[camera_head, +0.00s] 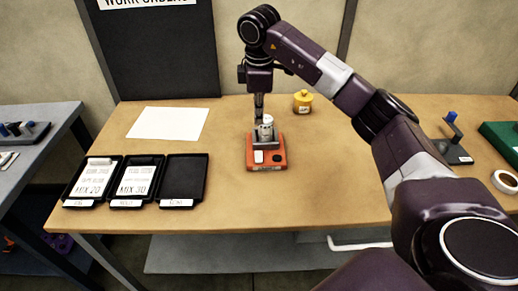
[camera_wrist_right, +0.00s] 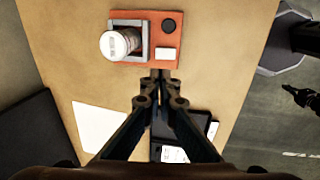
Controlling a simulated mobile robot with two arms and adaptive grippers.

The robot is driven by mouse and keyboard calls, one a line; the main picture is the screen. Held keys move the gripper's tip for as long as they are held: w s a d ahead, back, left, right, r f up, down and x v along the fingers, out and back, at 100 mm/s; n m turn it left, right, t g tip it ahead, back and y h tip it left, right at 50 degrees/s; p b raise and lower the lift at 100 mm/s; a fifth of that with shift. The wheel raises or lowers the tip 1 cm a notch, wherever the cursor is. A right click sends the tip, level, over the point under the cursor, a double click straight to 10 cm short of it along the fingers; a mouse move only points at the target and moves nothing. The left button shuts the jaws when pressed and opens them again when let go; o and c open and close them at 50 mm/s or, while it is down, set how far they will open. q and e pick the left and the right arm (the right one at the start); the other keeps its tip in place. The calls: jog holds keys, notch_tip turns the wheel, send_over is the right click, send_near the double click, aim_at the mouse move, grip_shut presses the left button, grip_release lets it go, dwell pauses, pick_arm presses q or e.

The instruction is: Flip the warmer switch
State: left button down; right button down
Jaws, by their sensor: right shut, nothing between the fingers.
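The warmer is an orange base (camera_head: 266,166) on the wooden table, with a grey holder and a white-topped jar (camera_head: 267,121) standing in it. A white rectangular switch (camera_head: 258,156) and a round black knob (camera_head: 277,157) sit on its front part. The right wrist view also shows the orange base (camera_wrist_right: 152,61), the white switch (camera_wrist_right: 165,53), the knob (camera_wrist_right: 168,25) and the jar (camera_wrist_right: 118,43). My right gripper (camera_head: 259,108) is shut and empty, pointing down above the warmer. In the wrist view its fingertips (camera_wrist_right: 160,75) appear just short of the switch; contact cannot be told.
A yellow container (camera_head: 303,101) stands behind the warmer. A tape roll (camera_head: 505,181) and a small stand (camera_head: 451,145) are at the right. The table front beside the warmer is clear.

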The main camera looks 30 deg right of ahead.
aim_at(259, 154)
jog(key=f+p, duration=0.1)
jog(key=f, duration=0.3)
jog(key=w+f+p, duration=0.1)
jog(key=f, duration=0.3)
jog(key=d+f+p, duration=0.1)
jog(key=f+p, duration=0.1)
jog(key=f, duration=0.3)
jog(key=shift+w, duration=0.25)
jog(key=shift+f, duration=0.45)
jog(key=shift+w+f+g, duration=0.1)
jog(key=shift+f+g, duration=0.15)
jog(key=shift+g, duration=0.05)
jog(key=shift+w+d, duration=0.1)
